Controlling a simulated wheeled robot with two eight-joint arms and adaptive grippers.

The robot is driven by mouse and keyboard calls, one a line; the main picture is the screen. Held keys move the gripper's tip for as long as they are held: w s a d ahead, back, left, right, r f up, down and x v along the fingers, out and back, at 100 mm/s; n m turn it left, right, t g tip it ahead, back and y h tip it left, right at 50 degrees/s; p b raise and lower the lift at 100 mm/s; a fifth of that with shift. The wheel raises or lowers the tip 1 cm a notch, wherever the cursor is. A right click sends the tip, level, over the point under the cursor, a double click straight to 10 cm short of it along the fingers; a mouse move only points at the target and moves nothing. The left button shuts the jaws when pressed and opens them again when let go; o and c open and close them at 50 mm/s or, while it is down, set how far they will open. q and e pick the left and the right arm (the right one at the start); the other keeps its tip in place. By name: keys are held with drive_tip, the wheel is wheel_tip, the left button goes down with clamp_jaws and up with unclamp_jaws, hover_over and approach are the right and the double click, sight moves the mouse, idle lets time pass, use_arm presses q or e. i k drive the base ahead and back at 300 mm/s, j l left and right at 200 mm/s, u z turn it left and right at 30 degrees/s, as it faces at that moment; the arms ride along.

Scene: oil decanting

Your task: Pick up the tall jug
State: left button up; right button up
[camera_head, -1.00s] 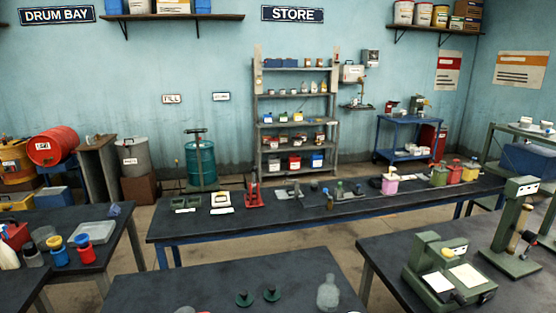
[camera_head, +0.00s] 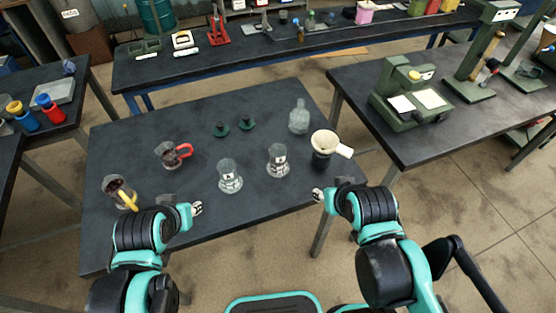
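Two clear jugs with dark contents stand on the near dark table (camera_head: 150,236). One with a yellow handle (camera_head: 118,190) is at the table's left side and looks the taller. One with a red handle (camera_head: 170,155) stands farther back and to its right. My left gripper (camera_head: 197,208) is over the table's front part, right of the yellow-handled jug and apart from it. My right gripper (camera_head: 318,195) is near the table's front right edge, apart from both jugs. Both gripper ends are too small to tell open from shut. Nothing shows held in either.
Two clear glass vessels with labels (camera_head: 230,178) (camera_head: 278,162) stand mid-table. A clear bottle (camera_head: 299,118), a white funnel on a dark holder (camera_head: 323,148) and two dark green stoppers (camera_head: 221,130) (camera_head: 246,123) are also there. A green scale (camera_head: 408,98) stands on the right table.

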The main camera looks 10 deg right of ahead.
sight(125, 198)
drive_tip(key=u, duration=1.4)
drive_tip(key=j, duration=0.4)
drive_tip(key=k+j, duration=0.1)
drive_tip(key=j, duration=0.25)
drive_tip(key=u, duration=0.05)
